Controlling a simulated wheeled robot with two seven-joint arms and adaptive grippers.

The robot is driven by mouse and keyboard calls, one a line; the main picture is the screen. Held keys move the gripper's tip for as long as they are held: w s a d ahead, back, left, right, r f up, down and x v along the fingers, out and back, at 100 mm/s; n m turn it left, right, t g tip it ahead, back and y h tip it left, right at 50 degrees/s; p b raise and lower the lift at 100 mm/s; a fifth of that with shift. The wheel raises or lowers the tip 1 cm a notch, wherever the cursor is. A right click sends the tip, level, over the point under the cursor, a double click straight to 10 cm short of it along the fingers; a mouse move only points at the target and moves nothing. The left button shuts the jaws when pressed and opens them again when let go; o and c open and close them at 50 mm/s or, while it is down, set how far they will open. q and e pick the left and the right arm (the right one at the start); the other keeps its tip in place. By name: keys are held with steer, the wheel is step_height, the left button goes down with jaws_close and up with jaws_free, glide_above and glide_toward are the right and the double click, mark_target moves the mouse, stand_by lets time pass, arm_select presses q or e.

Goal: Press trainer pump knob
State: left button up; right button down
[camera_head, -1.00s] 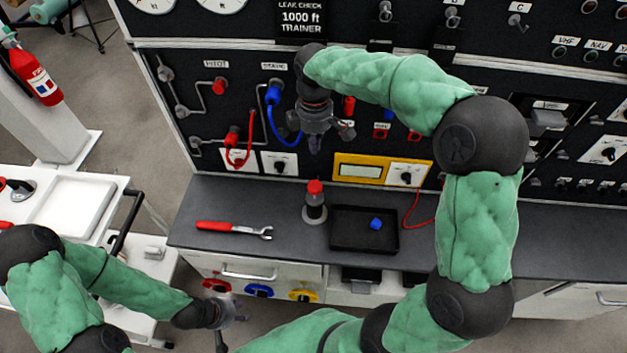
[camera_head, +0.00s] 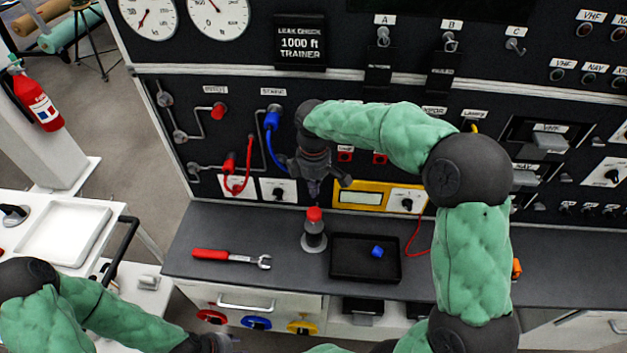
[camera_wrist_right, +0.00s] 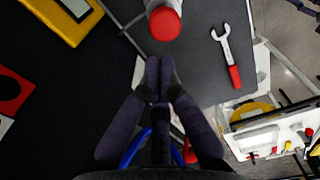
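In the right wrist view the red knob (camera_wrist_right: 165,22) lies beyond the fingertips, with a visible gap in the picture. The fingertips of the right gripper (camera_wrist_right: 160,64) are together, with nothing between them. My left gripper (camera_head: 222,342) is low at the bottom edge, partly cut off, and its fingers cannot be made out.
A black tray (camera_head: 340,270) with a blue cap (camera_head: 377,252) sits right of the pump. A red-handled wrench (camera_head: 230,257) lies to the left. Behind stand the black instrument panel, a yellow meter (camera_head: 361,196), and red and blue hoses (camera_head: 272,150).

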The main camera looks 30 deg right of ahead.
mark_target(313, 210)
step_height(313, 210, down, 7)
steer(key=shift+r+b, duration=0.15)
steer(key=shift+b, duration=0.75)
step_height(313, 210, down, 4)
steer(key=shift+r+b, duration=0.1)
steer(key=shift+b, duration=0.35)
steer(key=shift+s, duration=0.1)
steer(key=shift+a, duration=0.1)
step_height(313, 210, up, 5)
steer(key=p, duration=0.4)
step_height(313, 210, up, 9)
steer(key=p, duration=0.2)
steer(key=shift+r, duration=0.2)
stand_by(0.6)
